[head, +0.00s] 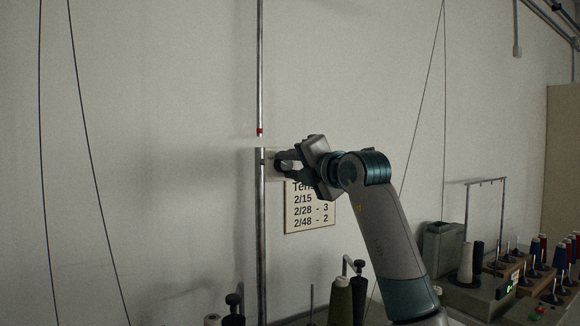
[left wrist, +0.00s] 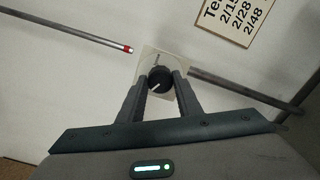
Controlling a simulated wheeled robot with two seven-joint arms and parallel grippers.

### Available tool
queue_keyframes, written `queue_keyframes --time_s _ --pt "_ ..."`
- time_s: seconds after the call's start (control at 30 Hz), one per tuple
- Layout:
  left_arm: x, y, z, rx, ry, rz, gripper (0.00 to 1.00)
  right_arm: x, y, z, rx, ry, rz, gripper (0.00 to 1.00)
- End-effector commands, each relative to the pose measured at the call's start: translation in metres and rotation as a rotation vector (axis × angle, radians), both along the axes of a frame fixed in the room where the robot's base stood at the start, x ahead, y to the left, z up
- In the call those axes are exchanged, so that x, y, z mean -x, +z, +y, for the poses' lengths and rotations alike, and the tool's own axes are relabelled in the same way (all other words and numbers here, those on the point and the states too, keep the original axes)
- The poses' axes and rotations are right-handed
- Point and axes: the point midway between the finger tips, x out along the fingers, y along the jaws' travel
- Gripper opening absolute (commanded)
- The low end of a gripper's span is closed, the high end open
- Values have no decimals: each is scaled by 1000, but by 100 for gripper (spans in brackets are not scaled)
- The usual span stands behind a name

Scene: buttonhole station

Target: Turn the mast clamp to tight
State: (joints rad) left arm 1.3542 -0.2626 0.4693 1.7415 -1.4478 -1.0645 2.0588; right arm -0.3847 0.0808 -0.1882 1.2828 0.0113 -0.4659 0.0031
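The mast clamp's dark round knob (left wrist: 160,77) sits on a pale square plate (left wrist: 147,62) at the mast. In the left wrist view a white pointer line on the knob points to the lower left, and a dark mark shows on the plate above it. My left gripper (head: 284,163) is at the clamp, with its fingers on both sides of the knob; in the left wrist view the fingertips (left wrist: 161,80) appear to touch it. The lower mast tube (head: 262,230) stands upright. The upper tube (head: 260,70) ends in a red band above it, with a gap between. My right gripper is out of view.
A tension sign (head: 310,222) hangs on the wall behind my gripper. Several thread cones, including an olive one (head: 341,301), stand below. A grey machine with spools (head: 486,285) is at the lower right. Thin threads run down the wall; the left wall is otherwise clear.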

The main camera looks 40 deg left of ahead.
Motion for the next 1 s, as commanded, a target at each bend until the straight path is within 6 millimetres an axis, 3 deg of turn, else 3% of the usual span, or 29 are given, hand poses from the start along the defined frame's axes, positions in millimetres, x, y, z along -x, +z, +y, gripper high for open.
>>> queue_keyframes --time_s 0.03,0.07,0.57,0.77,1.0 --pt "0 3 0 -4 -1 -3 43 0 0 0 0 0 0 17" --pt "0 3 0 -4 0 -3 50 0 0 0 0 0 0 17" --pt "2 0 -7 0 -1 0 50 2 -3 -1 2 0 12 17" --pt "8 -1 -30 -1 -2 0 50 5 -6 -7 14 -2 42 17" --pt "21 -1 -73 0 -3 0 50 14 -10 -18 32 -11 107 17"
